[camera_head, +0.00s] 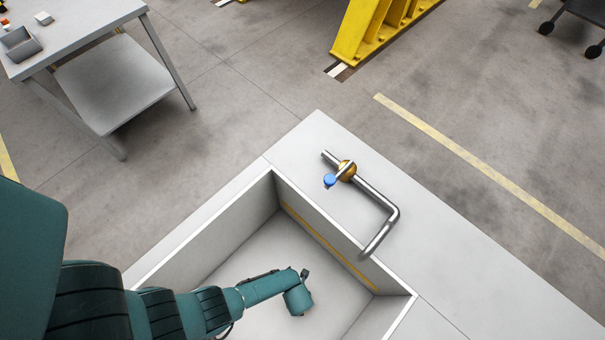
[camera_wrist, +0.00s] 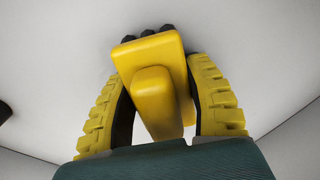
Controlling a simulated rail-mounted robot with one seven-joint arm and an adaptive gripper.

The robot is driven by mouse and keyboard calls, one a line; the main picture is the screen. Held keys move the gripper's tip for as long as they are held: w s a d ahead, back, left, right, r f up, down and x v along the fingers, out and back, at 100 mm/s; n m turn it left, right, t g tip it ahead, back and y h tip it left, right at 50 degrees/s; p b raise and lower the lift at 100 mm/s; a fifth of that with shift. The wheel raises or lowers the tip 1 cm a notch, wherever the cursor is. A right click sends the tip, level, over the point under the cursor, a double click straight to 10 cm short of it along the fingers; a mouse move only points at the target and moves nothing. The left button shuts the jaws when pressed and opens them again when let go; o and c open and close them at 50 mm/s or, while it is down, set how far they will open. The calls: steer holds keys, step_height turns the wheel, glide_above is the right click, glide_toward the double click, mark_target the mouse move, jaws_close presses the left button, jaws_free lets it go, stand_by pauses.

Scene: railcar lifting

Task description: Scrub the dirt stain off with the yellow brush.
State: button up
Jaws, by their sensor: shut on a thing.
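The yellow brush (camera_wrist: 152,85) is in the wrist view, with dark bristles showing at its far end against a pale grey surface. My gripper (camera_wrist: 165,65) is shut on it, with a yellow ribbed finger on each side. In the head view my arm reaches into a grey sink basin (camera_head: 240,240); my gripper and the brush are hidden there behind the arm's end. I cannot make out a dirt stain clearly in either view. A small dark patch (camera_wrist: 4,112) shows at the left edge of the wrist view; I cannot tell what it is.
A bent metal tap (camera_head: 378,200) with a blue knob stands on the sink's rim at the right of the basin. The basin's walls (camera_head: 330,235) surround my arm's end. A grey table (camera_head: 75,35) stands apart at the upper left, and a yellow steel frame (camera_head: 365,35) at the top.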

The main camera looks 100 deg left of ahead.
steer(key=r, duration=0.3)
steer(key=shift+w+d+r+p, duration=0.1)
steer(key=shift+w+r+p, duration=0.15)
steer(key=shift+r+p, duration=0.1)
steer(key=shift+d+r+p, duration=0.15)
steer(key=shift+p, duration=0.2)
steer(key=shift+w+a+r+p, duration=0.1)
steer(key=shift+a+r+p, duration=0.1)
steer(key=shift+r+p, duration=0.6)
step_height(320, 180, up, 3)
steer(key=p, duration=0.2)
steer(key=shift+p, duration=0.4)
